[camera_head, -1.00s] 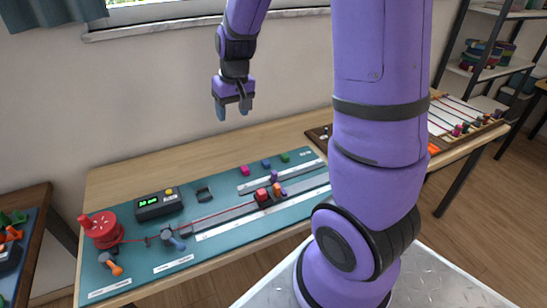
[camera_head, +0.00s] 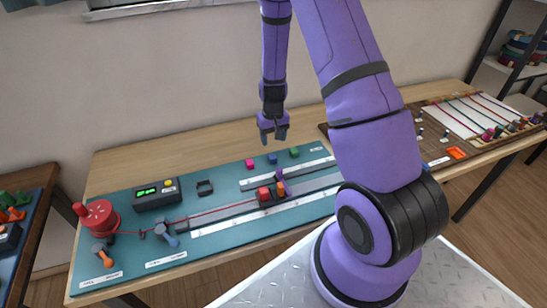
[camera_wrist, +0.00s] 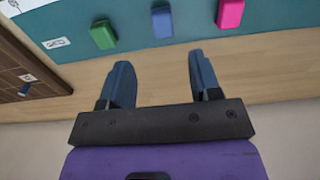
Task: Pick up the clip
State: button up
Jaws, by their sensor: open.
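Three small clip-like blocks stand in a row along the back edge of the teal mat (camera_head: 130,262): pink (camera_head: 250,164), blue (camera_head: 272,159) and green (camera_head: 294,153). I cannot tell which one is the task's clip. My gripper (camera_head: 273,138) is open and empty, pointing down above and behind the row. In the wrist view its spread fingers (camera_wrist: 160,62) are over bare wood. There the green block (camera_wrist: 103,35), blue block (camera_wrist: 162,22) and pink block (camera_wrist: 231,13) lie beyond the fingertips, with the blue one nearly centred between them.
A red spool (camera_head: 98,217) sends a red cord along the mat to a rail carriage with a red block (camera_head: 264,193). A black box with a green display (camera_head: 157,194) and a small black holder (camera_head: 205,188) stand nearby. A brown board (camera_head: 440,123) lies to the right.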

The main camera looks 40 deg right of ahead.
aim_at(272, 156)
jog(key=shift+s+a+f, duration=0.1)
jog(key=shift+a+f, duration=0.05)
jog(key=shift+f, duration=1.75)
jog(key=shift+a+f, duration=0.1)
jog(key=shift+f, duration=1.8)
jog(key=c, duration=1)
